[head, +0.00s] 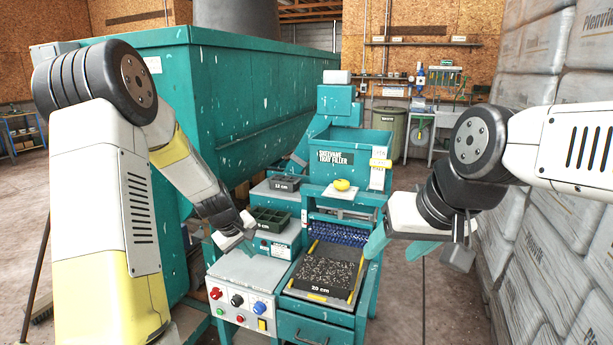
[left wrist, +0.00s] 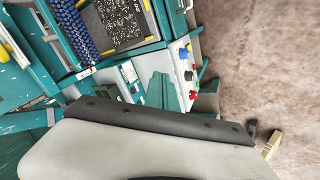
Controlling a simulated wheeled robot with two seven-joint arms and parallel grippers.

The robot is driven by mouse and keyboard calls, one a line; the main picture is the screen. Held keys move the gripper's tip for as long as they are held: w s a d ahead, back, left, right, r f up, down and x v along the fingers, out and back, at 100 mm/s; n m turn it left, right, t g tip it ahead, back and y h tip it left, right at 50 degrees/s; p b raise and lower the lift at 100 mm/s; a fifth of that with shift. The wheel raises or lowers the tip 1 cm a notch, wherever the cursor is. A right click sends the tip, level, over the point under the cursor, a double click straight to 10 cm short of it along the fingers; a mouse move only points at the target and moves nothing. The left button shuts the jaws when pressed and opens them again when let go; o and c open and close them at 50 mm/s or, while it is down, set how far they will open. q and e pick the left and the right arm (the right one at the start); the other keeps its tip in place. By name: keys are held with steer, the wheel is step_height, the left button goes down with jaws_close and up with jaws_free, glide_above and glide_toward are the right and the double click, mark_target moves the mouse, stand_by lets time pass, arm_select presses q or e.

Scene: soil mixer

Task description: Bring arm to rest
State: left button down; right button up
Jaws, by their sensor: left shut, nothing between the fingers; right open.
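My left gripper (head: 236,236) hangs above the control box (head: 248,272) of the tray filler, just left of its filling bay. Its fingers are shut with nothing between them. In the left wrist view my own pale gripper body fills the lower part, and the machine shows beyond it. My right gripper (head: 458,254) is at the right of the machine, in front of the stacked bags. It is open, and nothing clearly shows between its fingers. Both arms are bent forward.
A soil-filled tray (head: 325,283) marked 20 cm lies in the teal tray filler (head: 343,140). Smaller trays (head: 270,221) (head: 285,183) sit left of it. A large teal hopper (head: 240,105) stands behind my left arm. Stacked bags (head: 550,225) wall the right side. A yellow knob (head: 342,184) sits mid-machine.

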arm_select(q)
steer(key=s+d+r+m, duration=0.2)
steer(key=s+r, duration=0.3)
steer(key=r, duration=0.4)
steer(key=s+r+m, duration=0.2)
steer(key=s+r, duration=0.2)
steer(key=s, duration=0.4)
steer(key=s+r+m, duration=0.2)
steer(key=s+r, duration=0.2)
steer(key=s, duration=0.4)
steer(key=s+r+m+t, duration=0.1)
steer(key=s+r, duration=0.3)
steer(key=s, duration=0.4)
steer(key=shift+s+d+r+m, duration=0.25)
steer(key=shift+s+r+m, duration=0.1)
steer(key=shift+m, duration=0.25)
